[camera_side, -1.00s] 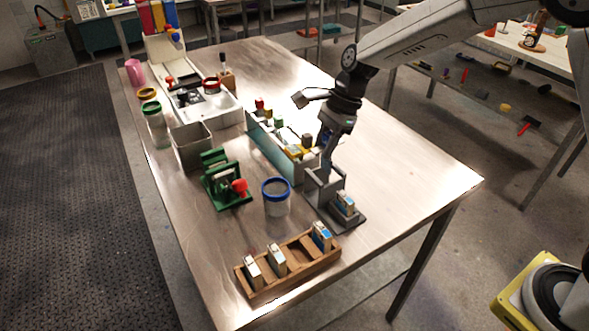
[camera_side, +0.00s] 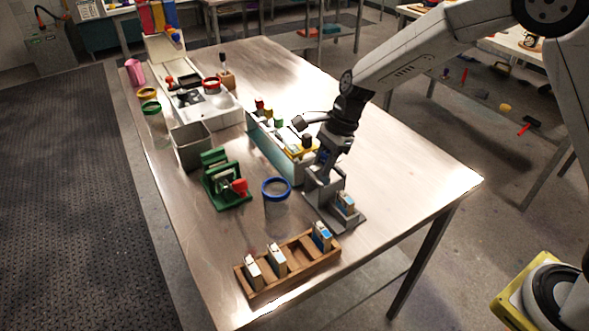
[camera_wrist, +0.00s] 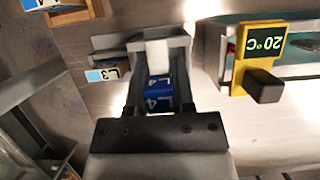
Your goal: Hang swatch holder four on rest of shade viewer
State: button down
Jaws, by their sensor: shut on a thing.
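My gripper (camera_side: 322,168) points down over the grey shade viewer (camera_side: 318,208), low at its upright part. In the wrist view my gripper (camera_wrist: 155,95) is shut on swatch holder four (camera_wrist: 158,90), whose blue face with a 4 shows between the fingers. The shade viewer (camera_wrist: 185,45) lies just beyond the fingertips there. Whether the holder touches the rest is hidden by the fingers and the viewer. Another holder, marked 3, (camera_wrist: 108,74) stands at the viewer's front and shows in the side view too (camera_side: 345,203).
A wooden rack (camera_side: 300,277) with several holders stands at the table's front. A blue-rimmed bucket (camera_side: 276,198) is left of the viewer, and a green stand (camera_side: 220,185) farther left. The table's right side is clear.

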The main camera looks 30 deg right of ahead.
jog(key=shift+f, duration=0.8)
jog(key=shift+c, duration=2)
grip_release()
jog(key=shift+v, duration=3.85)
